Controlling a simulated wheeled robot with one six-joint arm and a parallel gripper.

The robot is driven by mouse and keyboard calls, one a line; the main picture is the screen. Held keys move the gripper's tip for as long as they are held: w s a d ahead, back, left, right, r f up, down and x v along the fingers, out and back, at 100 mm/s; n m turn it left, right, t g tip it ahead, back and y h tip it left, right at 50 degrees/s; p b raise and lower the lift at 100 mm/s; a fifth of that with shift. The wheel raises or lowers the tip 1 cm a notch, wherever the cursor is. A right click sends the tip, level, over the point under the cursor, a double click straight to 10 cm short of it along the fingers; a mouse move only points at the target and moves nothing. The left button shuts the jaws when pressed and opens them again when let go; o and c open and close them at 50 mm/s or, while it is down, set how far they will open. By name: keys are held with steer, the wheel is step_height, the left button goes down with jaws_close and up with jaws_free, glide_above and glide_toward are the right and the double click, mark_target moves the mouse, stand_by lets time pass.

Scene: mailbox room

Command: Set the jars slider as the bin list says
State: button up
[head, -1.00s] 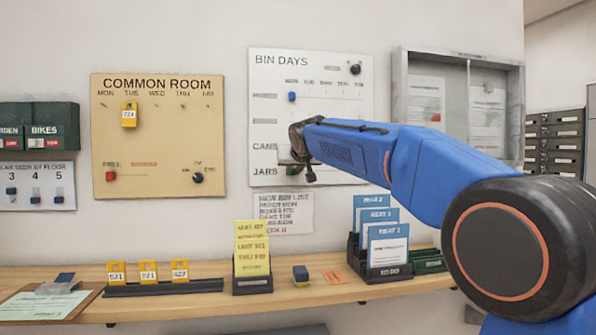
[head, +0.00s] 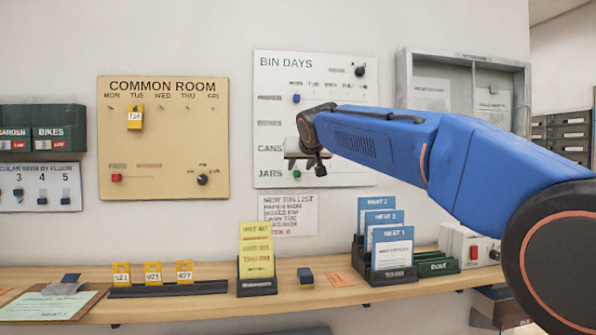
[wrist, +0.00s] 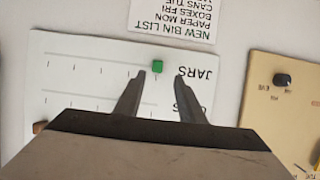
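The jars slider is a green knob (head: 296,174) in the bottom row of the white BIN DAYS board (head: 270,120), near the JARS label and roughly under MON. In the upside-down wrist view the green knob (wrist: 157,66) shows just beyond my fingertips, between them and nearer one. My gripper (head: 318,172) is in front of the board's lower rows, and in the wrist view my gripper (wrist: 160,75) is open and empty. The bin list (head: 288,214) hangs below the board; "PAPER MON", "BOXES FRI" and "CANS TUE" are legible in the wrist view, the jars line is not clear.
A blue knob (head: 296,98) is in the top row of the board, and a black dial (head: 360,71) at its upper right. The COMMON ROOM board (head: 160,150) is at left. Card holders (head: 257,286) and a blue-card rack (head: 388,277) stand on the shelf (head: 215,306) below.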

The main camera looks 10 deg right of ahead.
steer(key=v, duration=1)
steer(key=shift+s, duration=0.3)
steer(key=shift+r, duration=0.15)
steer(key=s+d+f+g, duration=0.3)
steer(key=s+d+f, duration=0.1)
steer(key=s+f, duration=0.9)
steer(key=s+d+f+g, duration=0.3)
steer(key=s+f, duration=1)
steer(key=f, duration=0.7)
steer(key=s+d+f+g, duration=0.2)
steer(key=s+d+f, duration=0.2)
steer(key=s+f, duration=1)
step_height(320, 180, down, 3)
steer(key=shift+d+r+g, duration=0.2)
steer(key=shift+d+g, duration=0.1)
steer(key=shift+g, duration=0.1)
